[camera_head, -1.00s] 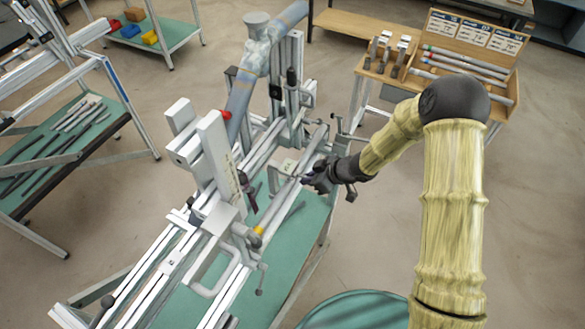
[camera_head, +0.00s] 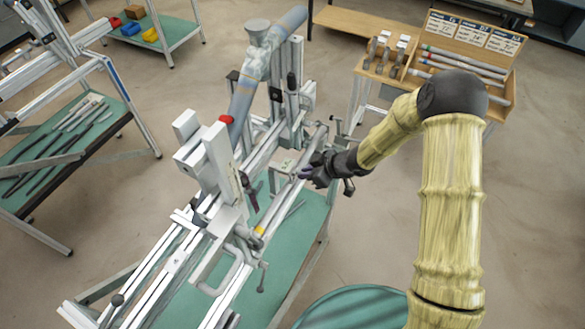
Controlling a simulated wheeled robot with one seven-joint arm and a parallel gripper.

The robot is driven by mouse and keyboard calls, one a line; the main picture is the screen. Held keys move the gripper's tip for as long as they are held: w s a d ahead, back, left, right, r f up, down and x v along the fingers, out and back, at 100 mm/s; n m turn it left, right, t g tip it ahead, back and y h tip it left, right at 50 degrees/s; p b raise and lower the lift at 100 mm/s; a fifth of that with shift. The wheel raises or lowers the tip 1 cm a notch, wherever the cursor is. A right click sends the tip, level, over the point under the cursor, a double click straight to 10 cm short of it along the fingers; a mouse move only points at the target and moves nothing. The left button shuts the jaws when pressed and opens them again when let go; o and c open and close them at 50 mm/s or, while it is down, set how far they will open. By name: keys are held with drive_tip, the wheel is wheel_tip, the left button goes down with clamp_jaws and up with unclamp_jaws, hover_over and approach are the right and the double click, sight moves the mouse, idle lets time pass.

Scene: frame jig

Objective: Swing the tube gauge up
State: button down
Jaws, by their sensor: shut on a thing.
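My gripper (camera_head: 307,173) is over the right side of the metal frame jig (camera_head: 228,255), reaching in from the right. It is shut on a small part at the near rail, which seems to be the tube gauge (camera_head: 285,166), a pale bracket-like piece. The fingers and wrist hide most of the hold, and the gauge's exact outline and tilt are too small to tell. A grey-blue tube (camera_head: 242,100) rises through the jig, slanting up to the right, left of and apart from my gripper.
White upright blocks with a red knob (camera_head: 226,119) stand left of my gripper. A dark-handled clamp (camera_head: 249,190) is between them. A wooden rack of tubes (camera_head: 455,65) is at the back right. Open floor lies right of the jig.

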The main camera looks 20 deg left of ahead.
sight(292, 166)
drive_tip(key=shift+a+r+p, duration=0.3)
drive_tip(key=shift+r+p, duration=0.1)
drive_tip(key=shift+r, duration=0.35)
drive_tip(key=shift+w+a+r+p, duration=0.1)
drive_tip(key=shift+a+r+p, duration=0.15)
drive_tip(key=shift+r+p, duration=0.5)
drive_tip(key=shift+a+r+p, duration=0.3)
drive_tip(key=shift+p, duration=0.05)
drive_tip(key=shift+a+r+p, duration=0.3)
drive_tip(key=shift+r+p, duration=0.2)
drive_tip(key=shift+a+r+p, duration=0.35)
drive_tip(key=shift+a+p, duration=0.1)
drive_tip(key=shift+p, duration=0.1)
